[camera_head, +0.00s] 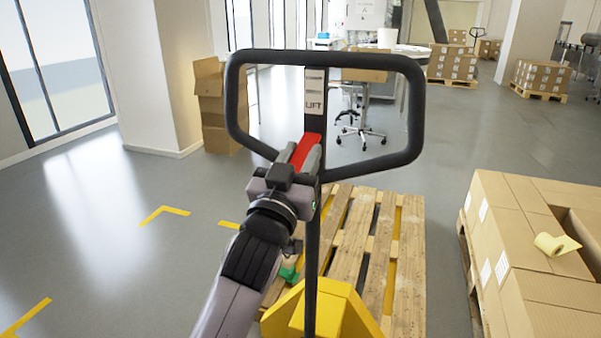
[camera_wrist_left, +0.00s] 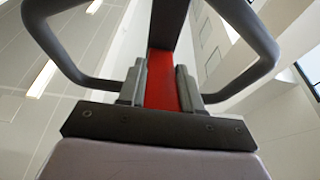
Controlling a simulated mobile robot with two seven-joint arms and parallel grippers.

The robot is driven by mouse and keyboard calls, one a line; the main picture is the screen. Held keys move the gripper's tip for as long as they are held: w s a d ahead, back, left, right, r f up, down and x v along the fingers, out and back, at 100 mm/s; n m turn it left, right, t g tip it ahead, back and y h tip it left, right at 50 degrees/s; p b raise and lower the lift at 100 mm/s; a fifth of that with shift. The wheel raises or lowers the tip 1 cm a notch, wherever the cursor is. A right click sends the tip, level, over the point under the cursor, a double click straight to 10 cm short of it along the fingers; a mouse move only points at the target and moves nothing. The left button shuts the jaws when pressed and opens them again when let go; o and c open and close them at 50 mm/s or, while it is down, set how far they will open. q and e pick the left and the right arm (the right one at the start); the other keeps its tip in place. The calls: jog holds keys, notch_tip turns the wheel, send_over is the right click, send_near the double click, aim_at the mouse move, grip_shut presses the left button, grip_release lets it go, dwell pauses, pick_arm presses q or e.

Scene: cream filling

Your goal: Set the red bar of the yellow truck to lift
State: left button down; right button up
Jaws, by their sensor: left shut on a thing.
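The yellow truck (camera_head: 335,310) stands in front of me with its black loop handle (camera_head: 418,120) upright. The red bar (camera_head: 305,147) sits at the bottom of the handle's centre post, pointing up toward the word LIFT on the label (camera_head: 315,95). My left gripper (camera_head: 312,158) is shut on the red bar, with one finger on each side of it. In the left wrist view the red bar (camera_wrist_left: 161,82) runs up between the two fingers, and its lower end is hidden by the gripper. My right gripper is not in view.
A wooden pallet (camera_head: 382,235) lies behind the truck's yellow body. More boxes (camera_head: 215,110) stand by the pillar at left. The floor at left is clear, with yellow corner markings.

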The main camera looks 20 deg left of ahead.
pick_arm(q)
jog(key=shift+f+t+b, duration=0.2)
jog(key=shift+t+b, duration=0.1)
jog(key=shift+b, duration=0.15)
jog(key=shift+r, duration=0.15)
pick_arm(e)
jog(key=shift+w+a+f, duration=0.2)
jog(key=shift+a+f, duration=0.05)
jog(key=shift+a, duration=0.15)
pick_arm(q)
jog(key=c, duration=0.8)
grip_release()
jog(key=shift+o, duration=0.2)
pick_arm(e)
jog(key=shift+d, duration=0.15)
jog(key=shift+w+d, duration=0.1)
pick_arm(q)
jog(key=shift+f, duration=0.2)
